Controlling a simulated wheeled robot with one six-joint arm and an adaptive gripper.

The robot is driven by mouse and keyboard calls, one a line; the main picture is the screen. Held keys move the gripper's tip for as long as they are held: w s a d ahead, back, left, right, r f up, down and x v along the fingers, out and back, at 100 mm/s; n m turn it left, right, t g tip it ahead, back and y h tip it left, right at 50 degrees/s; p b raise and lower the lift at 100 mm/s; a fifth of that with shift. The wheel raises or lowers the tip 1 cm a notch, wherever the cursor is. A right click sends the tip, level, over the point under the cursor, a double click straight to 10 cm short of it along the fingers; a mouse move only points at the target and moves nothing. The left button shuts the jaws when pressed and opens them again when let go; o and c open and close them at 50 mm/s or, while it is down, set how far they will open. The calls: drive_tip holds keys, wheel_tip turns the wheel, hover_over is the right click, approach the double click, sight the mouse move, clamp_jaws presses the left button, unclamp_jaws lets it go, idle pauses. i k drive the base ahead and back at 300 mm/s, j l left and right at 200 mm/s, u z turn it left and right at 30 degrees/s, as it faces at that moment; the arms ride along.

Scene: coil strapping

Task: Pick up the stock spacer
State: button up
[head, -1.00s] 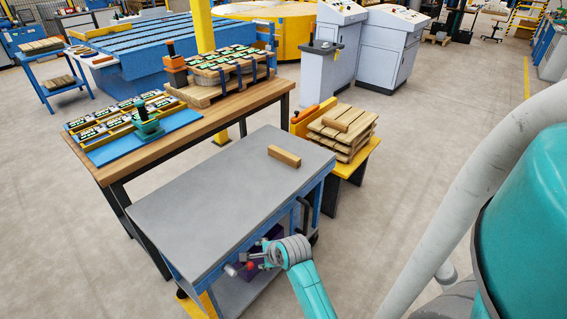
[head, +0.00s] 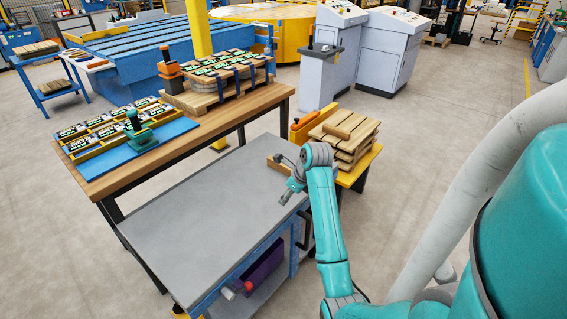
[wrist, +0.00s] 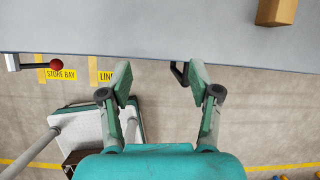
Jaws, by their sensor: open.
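A wooden block (head: 276,165), which looks like the stock spacer, lies on the grey top of the blue cart (head: 190,225). In the head view my arm partly hides it. The block also shows in the wrist view (wrist: 277,11), at the top right edge and cut off by the frame. My gripper (wrist: 161,80) is open and empty, its two green fingers spread apart. In the wrist view the fingertips are just short of the cart's edge, below and left of the block. In the head view my gripper (head: 288,196) is by the cart top's right side.
A similar wooden piece (head: 345,124) lies on stacked boards (head: 352,146) on a yellow stand beyond the cart. A dark cart handle (wrist: 180,73) is between my fingers in the wrist view. A wooden workbench (head: 190,140) stands at the left. Most of the cart top is clear.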

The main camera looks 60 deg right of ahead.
sight(282, 168)
drive_tip(key=i+l, duration=0.1)
drive_tip(key=l, duration=0.25)
drive_tip(key=i+l, duration=0.15)
drive_tip(key=l, duration=0.2)
drive_tip(key=i+l, duration=0.1)
drive_tip(key=l, duration=0.2)
drive_tip(key=i+l, duration=0.15)
drive_tip(key=l, duration=0.2)
drive_tip(key=u, duration=0.05)
